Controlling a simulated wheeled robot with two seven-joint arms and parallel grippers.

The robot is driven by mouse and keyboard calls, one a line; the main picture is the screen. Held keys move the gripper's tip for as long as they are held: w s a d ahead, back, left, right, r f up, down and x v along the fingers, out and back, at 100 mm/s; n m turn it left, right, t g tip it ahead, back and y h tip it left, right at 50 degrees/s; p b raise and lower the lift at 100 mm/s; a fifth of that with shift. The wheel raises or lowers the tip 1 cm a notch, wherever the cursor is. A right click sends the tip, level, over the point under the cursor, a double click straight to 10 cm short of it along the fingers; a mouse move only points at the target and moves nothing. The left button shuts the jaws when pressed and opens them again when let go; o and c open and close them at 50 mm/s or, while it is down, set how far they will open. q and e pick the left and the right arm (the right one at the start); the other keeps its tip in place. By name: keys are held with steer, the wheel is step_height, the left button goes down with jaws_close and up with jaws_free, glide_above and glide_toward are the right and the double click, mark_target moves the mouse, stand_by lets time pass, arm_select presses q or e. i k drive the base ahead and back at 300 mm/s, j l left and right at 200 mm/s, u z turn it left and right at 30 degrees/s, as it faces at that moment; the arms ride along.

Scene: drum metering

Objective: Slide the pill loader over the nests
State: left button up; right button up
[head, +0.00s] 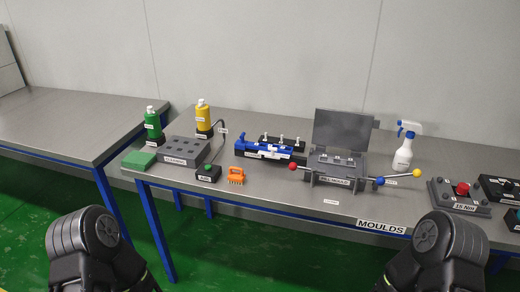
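I cannot tell for certain which item is the pill loader. A grey fixture (335,168) with a raised dark lid stands on the bench right of centre, with white-marked spots on its top and a label on its front. Red, blue and yellow ball-ended handles stick out from it. Left of it is a blue device (265,151) with white knobs on a dark base. A grey block (180,151) with several dark recesses lies further left; whether these are the nests is unclear. Only dark links of my two arms show at the bottom corners; neither gripper is visible.
Green (153,122) and yellow (203,117) bottles stand at the back left. A green pad (139,160), black button box (208,173) and orange brush (236,176) lie near the front. A spray bottle (404,148) and red-knobbed fixture (461,194) are right. The left table (60,115) is bare.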

mark_target(242, 144)
steer(key=i+j+z, duration=0.35)
steer(key=j+z, duration=0.2)
steer(key=i+j+z, duration=0.1)
steer(key=j+z, duration=0.15)
steer(key=j, duration=0.15)
steer(key=i+j+z, duration=0.1)
steer(key=j+z, duration=0.15)
steer(key=j, duration=0.15)
